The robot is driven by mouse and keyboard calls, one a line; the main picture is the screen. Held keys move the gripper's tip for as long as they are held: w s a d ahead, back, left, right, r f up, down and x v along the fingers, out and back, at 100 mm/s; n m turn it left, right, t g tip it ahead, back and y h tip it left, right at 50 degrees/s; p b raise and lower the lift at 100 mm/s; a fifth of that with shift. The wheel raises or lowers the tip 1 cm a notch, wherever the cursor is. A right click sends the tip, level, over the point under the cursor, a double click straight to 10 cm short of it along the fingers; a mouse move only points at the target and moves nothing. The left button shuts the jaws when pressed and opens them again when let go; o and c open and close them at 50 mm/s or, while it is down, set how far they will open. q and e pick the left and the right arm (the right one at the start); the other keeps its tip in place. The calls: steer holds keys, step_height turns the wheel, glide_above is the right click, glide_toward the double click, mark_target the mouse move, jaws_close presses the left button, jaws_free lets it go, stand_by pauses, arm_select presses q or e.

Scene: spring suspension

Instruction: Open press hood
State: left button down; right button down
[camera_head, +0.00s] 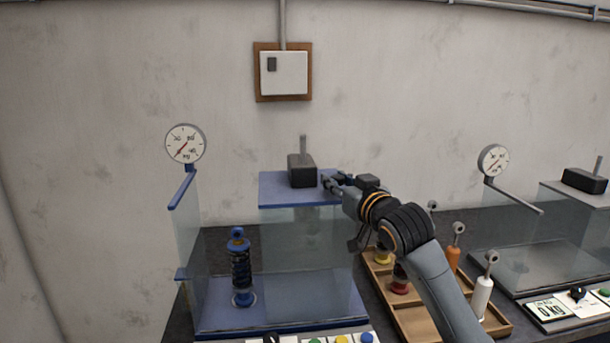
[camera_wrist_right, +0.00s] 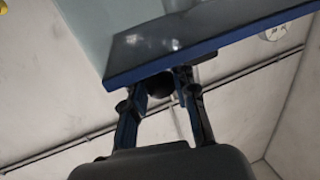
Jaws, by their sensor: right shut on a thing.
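The press is on the left of the head view, with a blue base (camera_head: 215,320), clear panels and a flat blue top plate (camera_head: 275,190). The clear hood panel (camera_head: 310,255) hangs below this plate. A blue shock absorber (camera_head: 240,268) stands upright on the base, left of that panel, with an open gap above it. My right gripper (camera_head: 331,183) is at the right edge of the top plate. In the right wrist view the fingers (camera_wrist_right: 163,82) close around a small dark knob (camera_wrist_right: 160,86) by the plate's blue edge. My left gripper is not in view.
A dial gauge (camera_head: 186,143) stands at the press's left. A wooden tray (camera_head: 410,305) with several dampers lies under my right arm. A second press (camera_head: 520,268) is at the right. Coloured buttons (camera_head: 342,339) line the front edge. The wall is close behind.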

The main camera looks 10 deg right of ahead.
steer(key=shift+d, duration=1.75)
steer(key=c, duration=1)
jaws_free()
steer(key=v, duration=1.2)
